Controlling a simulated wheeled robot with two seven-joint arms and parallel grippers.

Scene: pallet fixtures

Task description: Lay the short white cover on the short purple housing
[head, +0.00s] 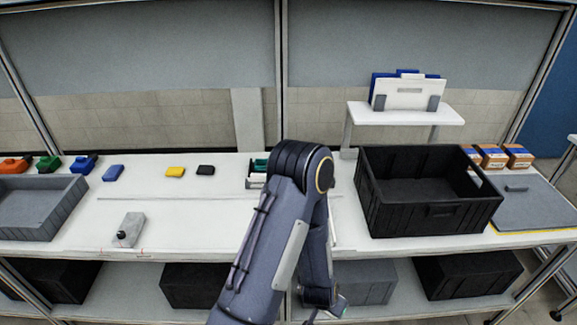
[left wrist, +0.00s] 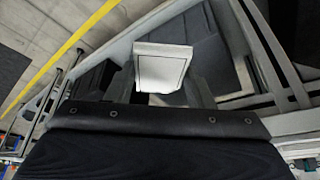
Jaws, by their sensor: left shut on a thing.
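In the left wrist view, a pale boxy piece, which looks like the short white cover (left wrist: 162,68), shows just beyond the dark gripper body. My left gripper is shut on it; its fingertips are hard to make out. In the head view one dark arm of mine rises at the centre and bends down past the bench's front edge. Its hand is at the bottom of the picture, mostly hidden, and the cover cannot be made out there. No purple housing is visible in either view; the arm hides part of the bench. My right gripper is not in view.
A black crate (head: 448,222) stands right of the arm, a grey tray (head: 72,212) at far left. A raised shelf (head: 398,117) holds upright white and blue plates (head: 410,97). Small coloured pieces line the bench's back. A grey block (head: 131,228) sits at front left.

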